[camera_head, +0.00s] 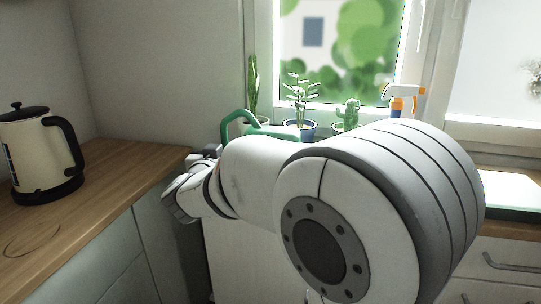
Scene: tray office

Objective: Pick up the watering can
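The green watering can (243,119) is by the window, behind my arm. Its curved green handle and part of its top show; the rest of its body is hidden by my arm. My arm fills the middle and right of the view, with its wrist to the left of and nearer than the can. A small dark part of my gripper (207,152) shows above the wrist. The fingers cannot be made out, and I cannot tell whether they are open or touch anything.
Potted plants (300,128) and a cactus (347,117) stand along the window, close to the can. An orange and white spray bottle (401,98) is to their right. A cream kettle (40,155) stands on the left wooden counter (110,170), which has free room.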

